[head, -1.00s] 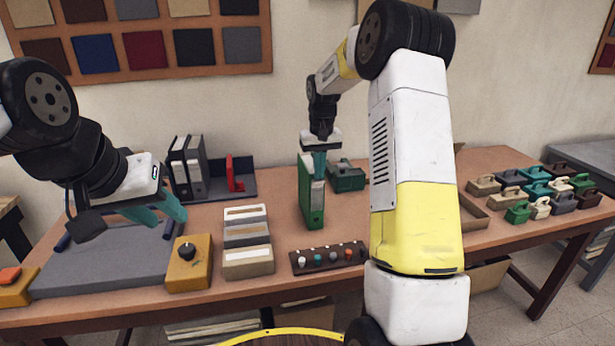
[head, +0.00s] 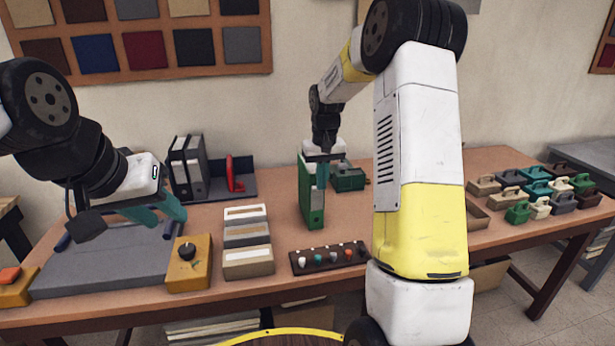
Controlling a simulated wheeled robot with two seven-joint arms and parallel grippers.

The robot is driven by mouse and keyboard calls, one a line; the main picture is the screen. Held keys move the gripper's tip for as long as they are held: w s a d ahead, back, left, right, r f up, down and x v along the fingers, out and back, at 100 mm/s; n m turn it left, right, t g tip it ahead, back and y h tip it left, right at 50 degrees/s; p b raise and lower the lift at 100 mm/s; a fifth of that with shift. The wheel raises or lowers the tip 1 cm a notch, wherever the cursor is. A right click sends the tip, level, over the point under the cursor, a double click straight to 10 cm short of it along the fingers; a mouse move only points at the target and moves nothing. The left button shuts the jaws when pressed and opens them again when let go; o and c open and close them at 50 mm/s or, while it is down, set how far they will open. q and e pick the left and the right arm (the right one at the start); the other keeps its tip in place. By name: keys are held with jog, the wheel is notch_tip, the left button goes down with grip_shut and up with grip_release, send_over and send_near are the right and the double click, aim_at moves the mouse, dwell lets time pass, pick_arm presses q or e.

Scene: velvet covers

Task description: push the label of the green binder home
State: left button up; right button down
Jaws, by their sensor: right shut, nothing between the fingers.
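The green binder (head: 305,192) stands upright on the table, its spine facing me. A pale grey label strip (head: 316,211) shows on the lower spine; its upper part is hidden behind my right gripper. I cannot tell how far the label stands out. My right gripper (head: 322,186) is shut and empty, fingers pointing down at the upper spine; whether they touch it is unclear. My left gripper (head: 174,219) hangs open and empty over the right end of a grey board.
A grey board (head: 105,268), a yellow knob box (head: 189,265) and stacked label trays (head: 248,263) lie left of the binder. A brown knob strip (head: 328,258) lies in front. Behind are dark binders (head: 187,165) and a green box (head: 347,178).

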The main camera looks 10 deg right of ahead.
notch_tip(320, 180, up, 8)
jog(key=shift+s, duration=0.4)
jog(key=s+a+r+t, duration=0.1)
jog(key=s+r, duration=0.5)
jog(key=s, duration=0.2)
jog(key=s+a+t+y, duration=0.1)
jog(key=s+a+t, duration=0.1)
jog(key=s, duration=0.9)
jog(key=s+a+r+t+y, duration=0.1)
jog(key=s+a+t, duration=0.1)
jog(key=s, duration=0.9)
